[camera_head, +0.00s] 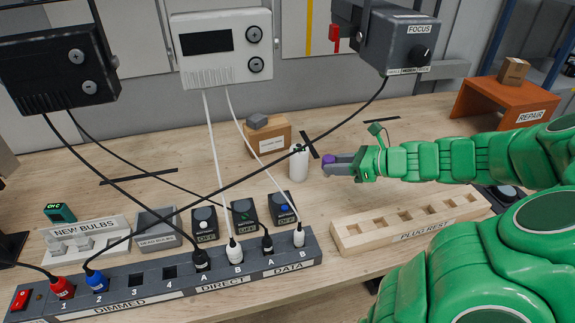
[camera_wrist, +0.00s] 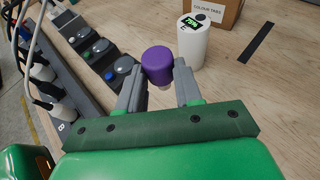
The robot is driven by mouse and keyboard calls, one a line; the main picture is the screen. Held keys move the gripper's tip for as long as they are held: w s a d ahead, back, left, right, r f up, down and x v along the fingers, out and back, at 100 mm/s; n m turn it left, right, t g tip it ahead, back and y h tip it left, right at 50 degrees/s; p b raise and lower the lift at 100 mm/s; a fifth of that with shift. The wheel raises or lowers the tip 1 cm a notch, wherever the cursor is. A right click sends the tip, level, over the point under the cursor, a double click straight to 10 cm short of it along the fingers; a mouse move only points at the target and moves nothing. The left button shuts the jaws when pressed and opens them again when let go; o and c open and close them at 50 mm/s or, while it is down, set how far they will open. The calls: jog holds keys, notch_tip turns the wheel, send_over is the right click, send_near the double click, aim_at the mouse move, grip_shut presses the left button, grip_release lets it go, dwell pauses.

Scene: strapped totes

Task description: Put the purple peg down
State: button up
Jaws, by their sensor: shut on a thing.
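The purple peg (camera_wrist: 158,64) is held between the two grey fingers of my gripper (camera_wrist: 160,88) in the wrist view. Its rounded purple top faces up and a paler lower part shows below it. In the head view the purple peg (camera_head: 328,158) shows at the tip of my gripper (camera_head: 338,165), above the wooden table (camera_head: 300,190). A white cylinder (camera_head: 299,163) stands just left of the peg. The wooden plug rest (camera_head: 405,222), with a row of square holes, lies in front and to the right.
A power strip (camera_head: 170,280) with several plugs and cables runs along the front left. Dark switch boxes (camera_head: 243,213) stand behind it. A cardboard box (camera_head: 267,137) is behind the white cylinder. Cables hang across the left and middle. Bare table lies between the cylinder and plug rest.

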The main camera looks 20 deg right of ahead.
jog(key=shift+w+r, duration=0.1)
